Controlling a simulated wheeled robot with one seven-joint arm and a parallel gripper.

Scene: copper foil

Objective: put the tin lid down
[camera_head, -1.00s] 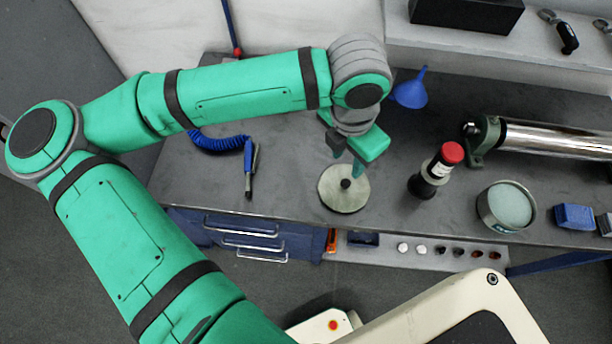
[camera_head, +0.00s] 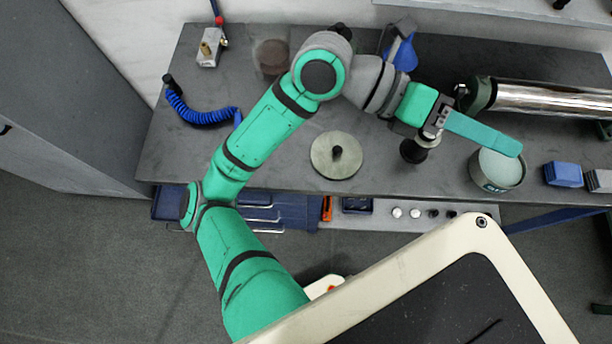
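The tin lid, a pale round disc with a black knob (camera_head: 338,154), lies flat on the dark bench, with nothing touching it. My gripper (camera_head: 512,147) is up and right of it in the picture, clear of the lid. One long teal finger points right, with its tip overlapping the rim of the round tin (camera_head: 497,176); contact cannot be told. The other finger is not clearly visible, so the opening cannot be judged. No held object shows. The tin's round top is pale grey-green.
A dark bottle (camera_head: 413,153) stands partly hidden under my gripper. A blue funnel (camera_head: 404,58), a steel cylinder (camera_head: 550,100), blue blocks (camera_head: 563,174) and a coiled blue hose (camera_head: 200,112) are on the bench (camera_head: 270,165). Bench surface left of the lid is free.

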